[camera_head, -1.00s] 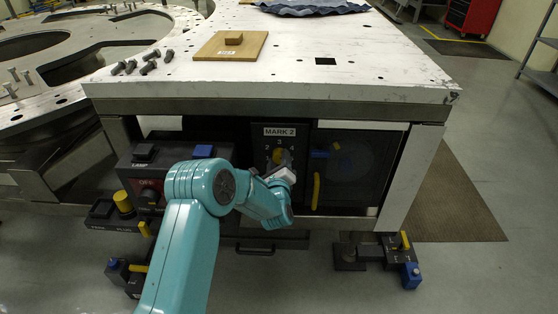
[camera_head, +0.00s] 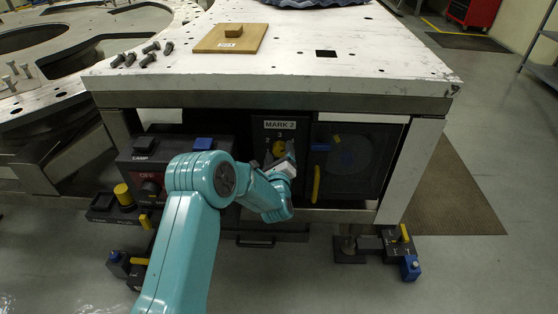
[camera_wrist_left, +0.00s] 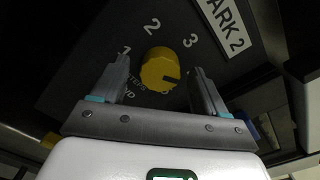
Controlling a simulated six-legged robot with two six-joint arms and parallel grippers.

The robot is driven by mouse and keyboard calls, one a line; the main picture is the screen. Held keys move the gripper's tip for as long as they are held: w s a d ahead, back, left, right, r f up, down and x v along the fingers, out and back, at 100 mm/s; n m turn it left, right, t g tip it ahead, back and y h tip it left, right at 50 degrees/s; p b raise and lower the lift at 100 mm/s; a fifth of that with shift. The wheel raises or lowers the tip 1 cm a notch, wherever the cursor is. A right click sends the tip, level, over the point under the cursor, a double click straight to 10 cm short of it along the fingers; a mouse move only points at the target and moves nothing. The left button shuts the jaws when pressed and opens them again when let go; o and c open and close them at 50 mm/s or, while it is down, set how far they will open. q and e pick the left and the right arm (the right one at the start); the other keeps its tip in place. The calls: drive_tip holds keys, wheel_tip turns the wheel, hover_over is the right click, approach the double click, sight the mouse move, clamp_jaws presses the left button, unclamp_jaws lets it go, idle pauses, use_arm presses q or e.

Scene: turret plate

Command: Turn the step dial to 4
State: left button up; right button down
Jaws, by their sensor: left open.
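The step dial is a yellow round knob (camera_wrist_left: 158,70) on a dark panel under a MARK 2 label (camera_wrist_left: 226,22). In the wrist view the numbers 1, 2 and 3 show around it; no 4 can be read there. A dark notch on the knob faces the right finger. My left gripper (camera_wrist_left: 162,84) is open, with one finger on each side of the knob; contact cannot be told. In the head view the knob (camera_head: 279,148) shows just beyond my left gripper (camera_head: 287,158), which hides part of the panel. My right gripper is not in view.
Left of the panel is a dark box with a blue button (camera_head: 203,143) and an OFF switch (camera_head: 150,187). To the right is a dark door with a yellow handle (camera_head: 316,184). The white table top (camera_head: 300,70) overhangs the panel.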

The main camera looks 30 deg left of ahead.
use_arm(q)
drive_tip(key=p+v, duration=0.1)
drive_tip(key=v, duration=1.5)
drive_tip(key=shift+s+d, duration=0.1)
